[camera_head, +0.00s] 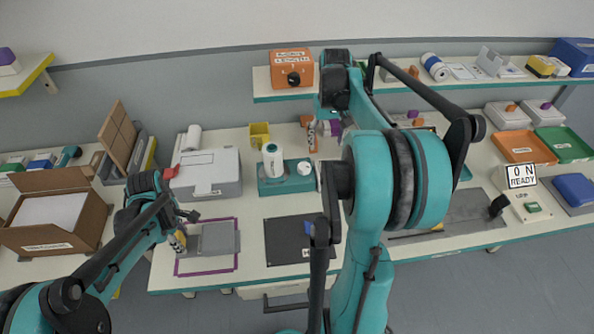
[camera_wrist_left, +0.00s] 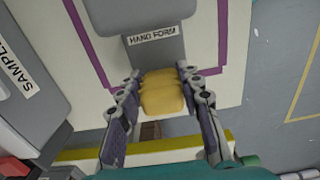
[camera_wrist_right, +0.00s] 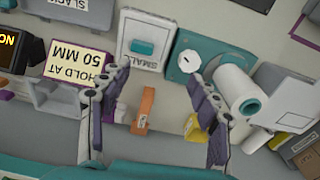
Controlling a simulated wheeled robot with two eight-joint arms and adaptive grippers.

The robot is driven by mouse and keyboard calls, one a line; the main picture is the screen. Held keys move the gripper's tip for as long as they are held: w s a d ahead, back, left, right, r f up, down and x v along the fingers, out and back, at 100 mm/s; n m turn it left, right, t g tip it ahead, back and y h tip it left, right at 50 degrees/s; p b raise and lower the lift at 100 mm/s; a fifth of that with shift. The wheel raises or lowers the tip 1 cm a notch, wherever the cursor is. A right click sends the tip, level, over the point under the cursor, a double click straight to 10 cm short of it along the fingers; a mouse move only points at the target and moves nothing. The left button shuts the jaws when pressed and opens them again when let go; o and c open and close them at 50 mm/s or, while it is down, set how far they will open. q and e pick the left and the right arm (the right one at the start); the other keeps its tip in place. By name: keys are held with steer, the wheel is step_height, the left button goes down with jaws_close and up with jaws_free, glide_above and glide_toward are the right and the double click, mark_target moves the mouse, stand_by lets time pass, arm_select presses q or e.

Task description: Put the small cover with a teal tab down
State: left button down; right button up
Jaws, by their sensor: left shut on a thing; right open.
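The small cover (camera_wrist_right: 146,45) is a pale rectangular panel with a teal tab, seen in the right wrist view beside a label reading "SMALL". In the head view my right arm seems to hide it. My right gripper (camera_wrist_right: 147,90) is open and empty, its fingers on the near side of the cover and apart from it. The grey form shows on the purple-outlined mat in the head view (camera_head: 217,238).
A teal stand with a white spool (camera_head: 272,160) is beside the cover. An orange upright piece (camera_wrist_right: 145,105) stands between my right fingers in view. A "HOLD AT 50 MM" sign (camera_wrist_right: 84,72) is left of it. A dark mat (camera_head: 285,240) lies front centre.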

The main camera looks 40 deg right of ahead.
glide_toward(332, 172)
steer(key=shift+w+d+f+m, duration=0.15)
steer(key=shift+d+f+m, duration=0.15)
steer(key=shift+d+f, duration=0.3)
steer(key=shift+w+a+f, duration=0.1)
steer(key=shift+w+f, duration=0.05)
steer(key=shift+f, duration=1.35)
steer(key=shift+w+f, duration=0.15)
steer(key=shift+f, duration=1.35)
steer(key=c, duration=1.3)
